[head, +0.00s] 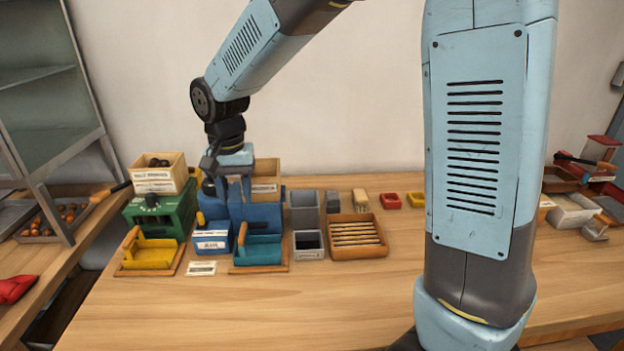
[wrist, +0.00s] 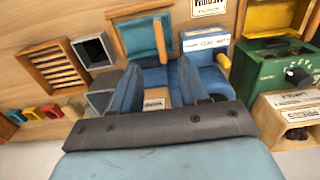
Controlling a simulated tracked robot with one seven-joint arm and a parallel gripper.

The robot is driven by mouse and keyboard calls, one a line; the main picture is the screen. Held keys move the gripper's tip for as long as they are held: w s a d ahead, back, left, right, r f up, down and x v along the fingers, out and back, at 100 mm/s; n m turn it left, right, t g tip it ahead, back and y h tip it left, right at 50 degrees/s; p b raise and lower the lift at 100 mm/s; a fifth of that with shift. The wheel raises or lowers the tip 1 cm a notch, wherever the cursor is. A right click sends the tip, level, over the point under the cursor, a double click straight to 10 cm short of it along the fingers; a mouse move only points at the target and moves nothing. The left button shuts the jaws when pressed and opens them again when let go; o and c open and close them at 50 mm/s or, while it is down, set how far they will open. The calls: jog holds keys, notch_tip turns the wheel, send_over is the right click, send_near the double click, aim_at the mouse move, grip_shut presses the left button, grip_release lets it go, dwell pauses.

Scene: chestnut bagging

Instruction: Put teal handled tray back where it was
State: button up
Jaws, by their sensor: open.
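The teal handled tray (head: 262,250) sits on a wooden base on the table, in front of the blue machine (head: 266,214). Its wooden handle stands at its left in the head view. In the wrist view the teal tray (wrist: 140,40) is at upper middle, ahead of my fingertips and apart from them. My gripper (head: 234,192) points down over the blue machine, behind the tray. Its two blue fingers (wrist: 158,64) are spread with nothing held between them. The arm and gripper hide part of the blue machine and the box behind it.
A yellow handled tray (head: 152,254) and green machine (head: 165,215) stand at left. A white-labelled blue box (head: 211,238) is between the trays. Grey bins (head: 308,244) and a slatted wooden tray (head: 357,236) stand at right. The table front is clear.

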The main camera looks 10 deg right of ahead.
jog(key=s+d+r+t, duration=0.1)
jog(key=s+d+r, duration=0.1)
jog(key=d+r, duration=0.35)
jog(key=s+d+r+t, duration=0.1)
jog(key=s+d+r, duration=0.15)
jog(key=d, duration=0.65)
jog(key=s+d+r+n+t, duration=0.1)
jog(key=s+d+r+t, duration=0.2)
jog(key=s+d, duration=0.9)
jog(key=shift+d+r+n+t, duration=0.25)
jog(key=shift+r+n+t, duration=0.05)
jog(key=shift+r, duration=0.15)
